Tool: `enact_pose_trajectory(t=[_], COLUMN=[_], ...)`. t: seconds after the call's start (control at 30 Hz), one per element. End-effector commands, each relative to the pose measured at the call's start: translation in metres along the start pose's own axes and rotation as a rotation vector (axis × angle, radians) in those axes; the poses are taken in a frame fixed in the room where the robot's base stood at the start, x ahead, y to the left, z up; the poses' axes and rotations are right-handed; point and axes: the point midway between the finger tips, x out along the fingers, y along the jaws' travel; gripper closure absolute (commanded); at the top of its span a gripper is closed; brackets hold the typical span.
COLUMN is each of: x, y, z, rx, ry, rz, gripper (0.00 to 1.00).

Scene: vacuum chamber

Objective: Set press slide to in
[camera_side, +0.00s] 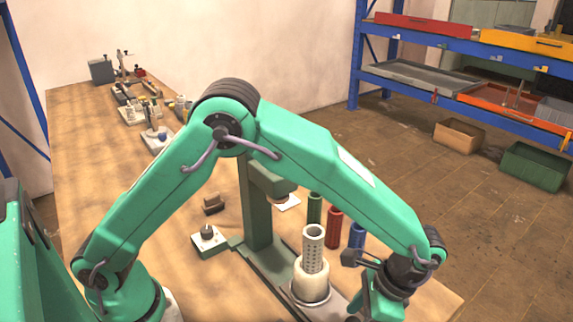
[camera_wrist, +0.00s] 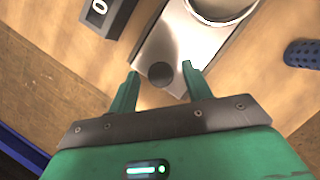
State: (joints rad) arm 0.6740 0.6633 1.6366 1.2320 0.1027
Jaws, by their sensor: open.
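The press (camera_side: 258,215) is a green column with a head on top, standing on the table. Its metal slide (camera_wrist: 160,40) shows in the wrist view as a bright plate with a dark round knob (camera_wrist: 161,75) near its end. A pale round holder (camera_side: 310,287) with a perforated metal cylinder (camera_side: 313,250) stands on the slide, forward of the press head and not under it. My gripper (camera_wrist: 160,72) is open, with the knob between its fingertips in the wrist view; contact cannot be told. In the side view my wrist largely hides the knob and the slide's end.
Green (camera_side: 315,208), red (camera_side: 334,226) and blue (camera_side: 357,236) cylinders stand behind the holder. A dark box marked 0 (camera_wrist: 103,14) lies beside the slide. Tools line the table's far end.

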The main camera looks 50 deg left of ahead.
Motion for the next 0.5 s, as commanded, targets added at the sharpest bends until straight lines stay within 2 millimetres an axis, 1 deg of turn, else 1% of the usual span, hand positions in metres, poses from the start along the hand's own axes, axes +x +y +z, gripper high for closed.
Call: enact_pose_trajectory(t=[0.03, 0.07, 0.2, 0.3, 0.5], x=[0.0, -0.0001, -0.0002, -0.0002, 0.0], y=[0.0, 0.0, 0.0001, 0.0003, -0.0007], z=[0.0, 0.0, 0.0, 0.0, 0.0012], rx=[0.0, 0.0, 0.0, 0.001, 0.001], ry=[0.0, 0.0, 0.0, 0.0, 0.0], rz=[0.0, 0.0, 0.0, 0.0, 0.001], gripper=[0.51, 0.54, 0.82, 1.0, 1.0])
